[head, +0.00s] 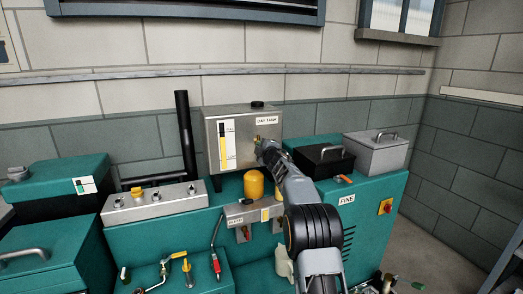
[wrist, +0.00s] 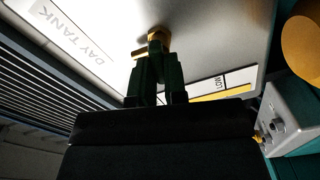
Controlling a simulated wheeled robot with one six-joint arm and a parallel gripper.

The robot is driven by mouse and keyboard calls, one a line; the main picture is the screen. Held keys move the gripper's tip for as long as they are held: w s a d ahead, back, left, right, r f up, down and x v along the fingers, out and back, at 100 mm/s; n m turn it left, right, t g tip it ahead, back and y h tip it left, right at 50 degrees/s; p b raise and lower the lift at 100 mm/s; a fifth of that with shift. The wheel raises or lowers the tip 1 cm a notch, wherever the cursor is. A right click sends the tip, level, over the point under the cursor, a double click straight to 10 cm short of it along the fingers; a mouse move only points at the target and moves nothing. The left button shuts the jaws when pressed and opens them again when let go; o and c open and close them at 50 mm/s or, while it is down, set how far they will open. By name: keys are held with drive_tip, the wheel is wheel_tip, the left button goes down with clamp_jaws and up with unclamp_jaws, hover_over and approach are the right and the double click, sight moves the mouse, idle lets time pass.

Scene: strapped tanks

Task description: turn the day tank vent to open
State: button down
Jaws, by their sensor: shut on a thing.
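The day tank (head: 240,162) is a grey metal box labelled DAY TANK, with a yellow-and-white level gauge on its front. Its vent (head: 257,139) is a small brass fitting under the label. My gripper (head: 262,146) reaches the tank's front from the lower right. In the wrist view my gripper (wrist: 157,62) has its dark fingers shut on the brass vent (wrist: 154,38), with the tank face (wrist: 200,40) behind. The fingers hide part of the vent, and I cannot tell its exact turn.
A black box (head: 323,160) and a grey lidded box (head: 376,154) stand right of the tank on the teal cabinet (head: 372,222). A yellow cylinder (head: 254,184) is below the tank. A black pipe (head: 186,135) rises to the left, behind a grey panel with knobs (head: 155,205).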

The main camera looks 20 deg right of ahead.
drive_tip(key=shift+f+n+b, duration=0.1)
drive_tip(key=shift+n+b, duration=0.35)
drive_tip(key=shift+n, duration=1.15)
drive_tip(key=c, duration=1.2)
unclamp_jaws()
drive_tip(key=shift+o, duration=0.2)
drive_tip(key=s+b, duration=0.4)
drive_tip(key=s, duration=1)
